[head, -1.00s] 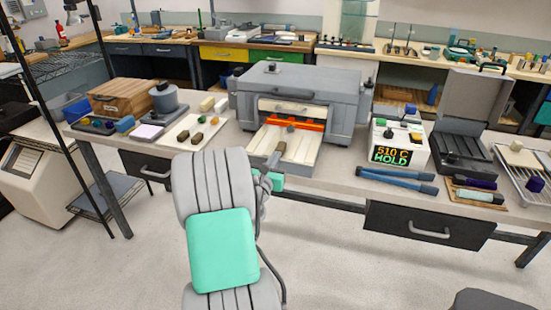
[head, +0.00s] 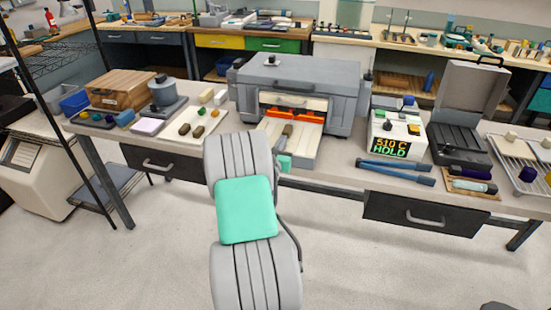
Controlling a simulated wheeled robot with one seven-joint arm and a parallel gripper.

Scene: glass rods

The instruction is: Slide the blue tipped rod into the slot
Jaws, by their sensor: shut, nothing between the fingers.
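The grey furnace (head: 298,75) stands at the middle of the bench. Its front opening (head: 292,112) glows orange, and a pale ribbed tray (head: 303,148) extends forward from it. I cannot pick out a blue tipped rod with certainty. Short dark and green-ended pieces lie on a cream board (head: 180,138) to the left. No separate slot can be made out beyond the furnace opening.
A controller reading "510 C HOLD" (head: 397,133) and blue-handled tongs (head: 396,171) are right of the furnace. Further right are an open black case (head: 459,146), a board with dark and pale cylinders (head: 468,184), and a wire rack (head: 519,160). A wooden box (head: 120,90) is left.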

